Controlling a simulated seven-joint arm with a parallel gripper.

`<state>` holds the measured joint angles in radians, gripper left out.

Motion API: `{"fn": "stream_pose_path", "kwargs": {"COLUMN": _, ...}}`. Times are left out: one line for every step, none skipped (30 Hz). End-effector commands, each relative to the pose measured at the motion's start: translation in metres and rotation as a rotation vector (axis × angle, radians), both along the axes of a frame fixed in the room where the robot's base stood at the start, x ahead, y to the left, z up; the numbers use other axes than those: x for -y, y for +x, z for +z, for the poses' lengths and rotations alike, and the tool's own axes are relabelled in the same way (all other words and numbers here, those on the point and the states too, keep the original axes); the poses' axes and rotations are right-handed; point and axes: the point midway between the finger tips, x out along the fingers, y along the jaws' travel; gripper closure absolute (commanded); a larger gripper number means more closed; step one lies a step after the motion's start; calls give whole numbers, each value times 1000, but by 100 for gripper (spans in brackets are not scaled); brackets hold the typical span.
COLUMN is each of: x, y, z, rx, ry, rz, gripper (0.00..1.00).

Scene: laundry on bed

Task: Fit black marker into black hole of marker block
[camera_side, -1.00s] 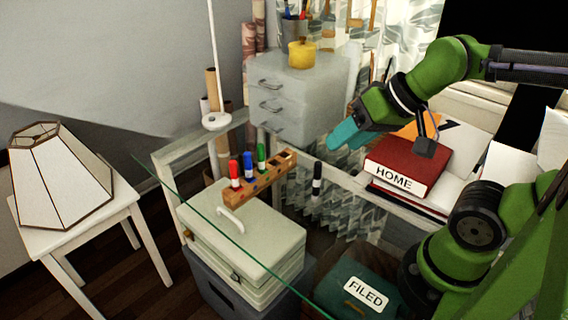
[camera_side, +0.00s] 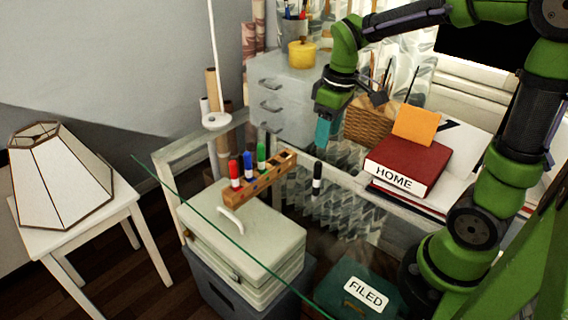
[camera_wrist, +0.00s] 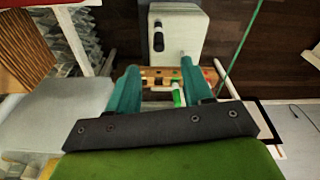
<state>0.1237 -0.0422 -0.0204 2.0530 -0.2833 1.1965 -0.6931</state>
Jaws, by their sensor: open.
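The black marker (camera_side: 316,178) stands upright on the glass table, with a pale band on its body. It appears to show in the wrist view (camera_wrist: 158,41), beyond the fingers. The wooden marker block (camera_side: 264,181) lies to its left, holding red (camera_side: 235,173), blue (camera_side: 248,166) and green (camera_side: 261,156) markers, with empty holes toward its right end. In the wrist view, the block (camera_wrist: 152,79) and green marker (camera_wrist: 178,97) lie between the fingers, partly hidden. My gripper (camera_side: 322,135) points down, open and empty, apart from the black marker and above it in the picture.
A red HOME book (camera_side: 408,165) and a wicker basket (camera_side: 368,126) are at the right. A grey drawer unit (camera_side: 285,95) with a yellow pot (camera_side: 302,52) stands behind. A green FILED box (camera_side: 350,290) and a pale case (camera_side: 250,235) lie lower. Glass around the marker looks clear.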

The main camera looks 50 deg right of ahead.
Motion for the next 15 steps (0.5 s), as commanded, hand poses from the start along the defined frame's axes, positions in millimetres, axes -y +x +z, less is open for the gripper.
{"fn": "stream_pose_path", "kwargs": {"x": 0, "y": 1, "z": -14, "rx": -7, "ry": 2, "rz": -1, "gripper": 50}}
{"fn": "stream_pose_path", "kwargs": {"x": -1, "y": 1, "z": -20, "rx": -6, "ry": 2, "rz": -1, "gripper": 50}}
{"fn": "stream_pose_path", "kwargs": {"x": -1, "y": 2, "z": -29, "rx": -7, "ry": 2, "rz": -1, "gripper": 50}}
{"fn": "stream_pose_path", "kwargs": {"x": -1, "y": 3, "z": -35, "rx": -7, "ry": 2, "rz": -2, "gripper": 50}}
{"fn": "stream_pose_path", "kwargs": {"x": -1, "y": 4, "z": -42, "rx": -7, "ry": 2, "rz": -2, "gripper": 50}}
{"fn": "stream_pose_path", "kwargs": {"x": -1, "y": 5, "z": -50, "rx": -6, "ry": 2, "rz": -1, "gripper": 50}}
{"fn": "stream_pose_path", "kwargs": {"x": -2, "y": 5, "z": -55, "rx": -5, "ry": 1, "rz": -2, "gripper": 50}}
{"fn": "stream_pose_path", "kwargs": {"x": -2, "y": 7, "z": -60, "rx": -4, "ry": 1, "rz": -2, "gripper": 50}}
{"fn": "stream_pose_path", "kwargs": {"x": -2, "y": 8, "z": -66, "rx": -3, "ry": 2, "rz": -2, "gripper": 50}}
{"fn": "stream_pose_path", "kwargs": {"x": -2, "y": 8, "z": -70, "rx": -3, "ry": 2, "rz": -2, "gripper": 50}}
{"fn": "stream_pose_path", "kwargs": {"x": -2, "y": 8, "z": -73, "rx": -3, "ry": 2, "rz": -2, "gripper": 50}}
{"fn": "stream_pose_path", "kwargs": {"x": -2, "y": 9, "z": -77, "rx": -2, "ry": 2, "rz": -2, "gripper": 50}}
{"fn": "stream_pose_path", "kwargs": {"x": -2, "y": 9, "z": -78, "rx": -1, "ry": 2, "rz": -3, "gripper": 50}}
{"fn": "stream_pose_path", "kwargs": {"x": -2, "y": 10, "z": -80, "rx": 1, "ry": 1, "rz": -2, "gripper": 50}}
{"fn": "stream_pose_path", "kwargs": {"x": -2, "y": 10, "z": -81, "rx": 1, "ry": 2, "rz": -3, "gripper": 50}}
